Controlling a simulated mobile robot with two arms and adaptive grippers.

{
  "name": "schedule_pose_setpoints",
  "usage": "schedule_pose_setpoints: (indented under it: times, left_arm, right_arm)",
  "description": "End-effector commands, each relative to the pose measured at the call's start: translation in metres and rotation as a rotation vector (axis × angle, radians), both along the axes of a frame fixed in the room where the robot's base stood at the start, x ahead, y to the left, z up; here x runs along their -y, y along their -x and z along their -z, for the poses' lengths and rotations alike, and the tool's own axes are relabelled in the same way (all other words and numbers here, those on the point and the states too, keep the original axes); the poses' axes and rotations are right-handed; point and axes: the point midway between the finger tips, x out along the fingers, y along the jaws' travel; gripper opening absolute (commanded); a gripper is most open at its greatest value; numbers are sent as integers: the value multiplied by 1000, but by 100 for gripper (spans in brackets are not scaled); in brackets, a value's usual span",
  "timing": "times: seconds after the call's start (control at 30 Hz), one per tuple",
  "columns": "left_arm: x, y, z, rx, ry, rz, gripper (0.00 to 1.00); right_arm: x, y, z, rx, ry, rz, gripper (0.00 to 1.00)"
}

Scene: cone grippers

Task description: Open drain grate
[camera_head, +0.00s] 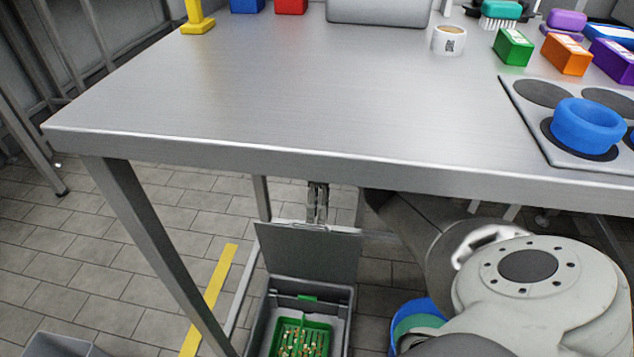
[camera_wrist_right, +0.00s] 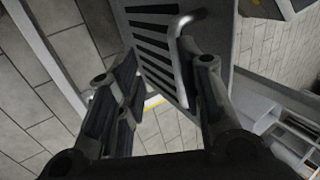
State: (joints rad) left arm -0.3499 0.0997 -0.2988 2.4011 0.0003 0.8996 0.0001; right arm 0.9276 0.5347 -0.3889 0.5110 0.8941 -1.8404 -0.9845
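The drain grate (camera_head: 308,253) stands raised, close to upright, at the back of a grey drain box (camera_head: 348,311) under the table. In the right wrist view the slotted grate (camera_wrist_right: 150,45) shows its bar handle (camera_wrist_right: 181,52). My right gripper (camera_head: 318,203) is just behind the grate's top edge. In the wrist view it (camera_wrist_right: 160,85) is open, with its fingers wide apart. The handle is close to the right-hand finger; I cannot tell whether they touch. A green basket (camera_head: 326,327) with small bits lies inside the box. My left gripper is not in view.
The steel table (camera_head: 260,95) stands above the box, with its leg (camera_head: 150,240) at the left. A blue bucket (camera_head: 408,313) stands right of the box. A grey bin (camera_head: 60,345) is at lower left. The tiled floor left of the leg is mostly clear.

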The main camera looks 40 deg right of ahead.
Motion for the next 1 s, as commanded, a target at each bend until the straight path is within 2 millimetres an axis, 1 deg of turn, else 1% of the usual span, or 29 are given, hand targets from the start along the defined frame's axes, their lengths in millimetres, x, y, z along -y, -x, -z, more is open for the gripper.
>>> schedule_pose_setpoints:
  times: [0.03,0.13,0.2,0.33,0.5,1.0]
  left_arm:
    - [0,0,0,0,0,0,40]
    - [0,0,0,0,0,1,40]
    - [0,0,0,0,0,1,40]
    - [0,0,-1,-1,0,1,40]
    - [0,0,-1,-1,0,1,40]
    - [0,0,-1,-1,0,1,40]
  right_arm:
    - [4,-5,-11,6,0,2,32]
    - [10,-10,-30,9,0,2,32]
    - [13,-13,-40,8,-1,2,32]
    - [17,-16,-53,8,0,1,32]
    - [19,-17,-59,8,-1,0,32]
    - [19,-17,-59,8,-2,1,32]
